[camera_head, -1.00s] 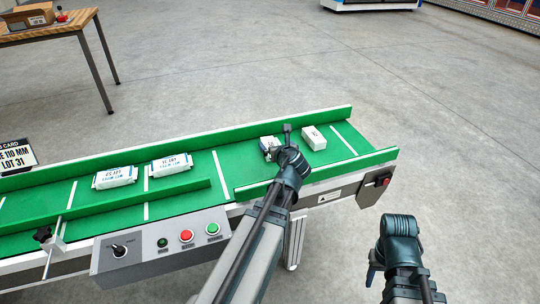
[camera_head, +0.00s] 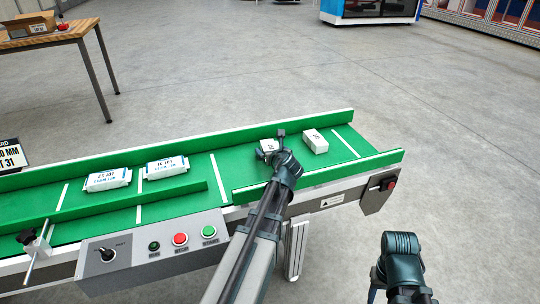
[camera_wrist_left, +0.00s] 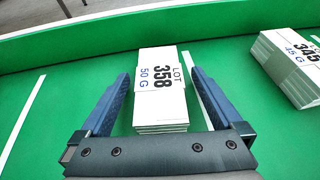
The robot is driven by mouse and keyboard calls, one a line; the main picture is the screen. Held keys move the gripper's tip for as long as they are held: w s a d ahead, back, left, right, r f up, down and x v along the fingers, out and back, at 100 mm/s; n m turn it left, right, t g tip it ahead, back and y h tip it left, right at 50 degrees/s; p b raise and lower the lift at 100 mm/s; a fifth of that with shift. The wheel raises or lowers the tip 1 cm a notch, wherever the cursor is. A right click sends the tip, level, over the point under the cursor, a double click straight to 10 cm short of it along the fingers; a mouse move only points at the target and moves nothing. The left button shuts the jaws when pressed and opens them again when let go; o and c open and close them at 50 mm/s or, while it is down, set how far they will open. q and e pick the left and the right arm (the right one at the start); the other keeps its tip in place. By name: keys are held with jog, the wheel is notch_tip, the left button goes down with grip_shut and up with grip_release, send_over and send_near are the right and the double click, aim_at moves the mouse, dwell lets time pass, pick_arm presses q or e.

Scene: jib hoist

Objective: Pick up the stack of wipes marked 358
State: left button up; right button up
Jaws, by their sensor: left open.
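The stack of wipes marked 358 (camera_wrist_left: 160,90) is a white block of layered sheets with a "LOT 358 50 G" band, lying on the green conveyor belt. In the left wrist view it lies between the two spread blue fingers of my left gripper (camera_wrist_left: 160,95), with a gap on each side. In the head view the stack (camera_head: 268,145) is partly hidden by my left gripper (camera_head: 281,146), which is over the belt. My left gripper is open and empty. Part of my right arm shows at the lower right; its fingers cannot be made out clearly.
A second white stack marked 345 (camera_wrist_left: 290,62) lies to the right, also in the head view (camera_head: 315,141). Two white packs (camera_head: 108,179) (camera_head: 166,167) lie further left on the belt (camera_head: 200,165). Green side rails edge it. A control panel (camera_head: 150,250) is in front.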

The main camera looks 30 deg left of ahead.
aim_at(270, 147)
pick_arm(q)
jog(key=shift+w+a+f, duration=0.25)
jog(key=shift+w+a, duration=0.05)
jog(key=shift+r, duration=0.1)
jog(key=c, duration=1.5)
notch_tip(270, 147, up, 10)
jog(key=p, duration=1)
